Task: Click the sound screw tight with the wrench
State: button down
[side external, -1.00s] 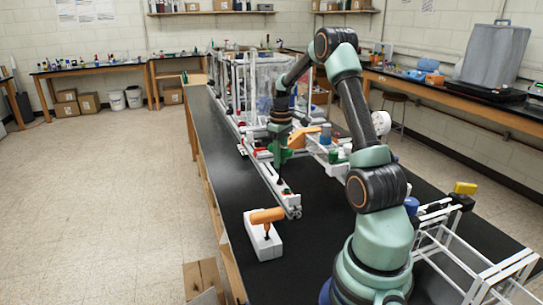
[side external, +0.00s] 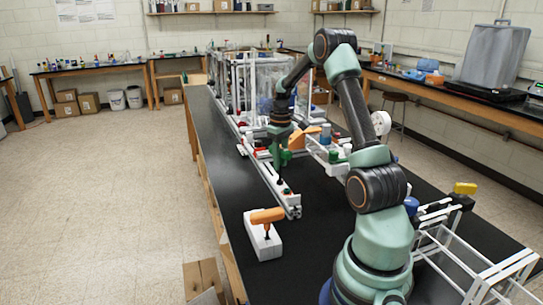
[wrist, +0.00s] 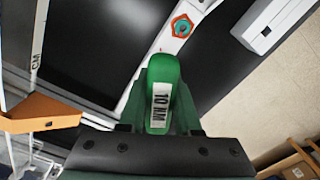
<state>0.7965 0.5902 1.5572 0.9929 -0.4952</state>
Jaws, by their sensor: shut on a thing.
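In the wrist view my gripper (wrist: 158,122) is shut on a green-handled tool, the wrench (wrist: 163,75), which has a white "10 NM" label. Beyond its rounded end, a screw (wrist: 182,27) with a teal centre and an orange-red surround sits on a pale rail (wrist: 160,53). I cannot tell its condition. Whether the tool's tip touches a screw cannot be told.
An orange-handled tool (side external: 267,215) stands in a white block (side external: 262,240) near the bench's front. An orange part (wrist: 40,114) lies left of my gripper in the wrist view. A white frame (side external: 470,250) is at right. The dark bench left of the rail is clear.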

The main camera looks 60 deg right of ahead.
jog(key=shift+m, duration=0.8)
jog(key=shift+f+m, duration=0.1)
jog(key=shift+m, duration=0.6)
jog(key=shift+m, duration=0.8)
jog(key=shift+m, duration=0.7)
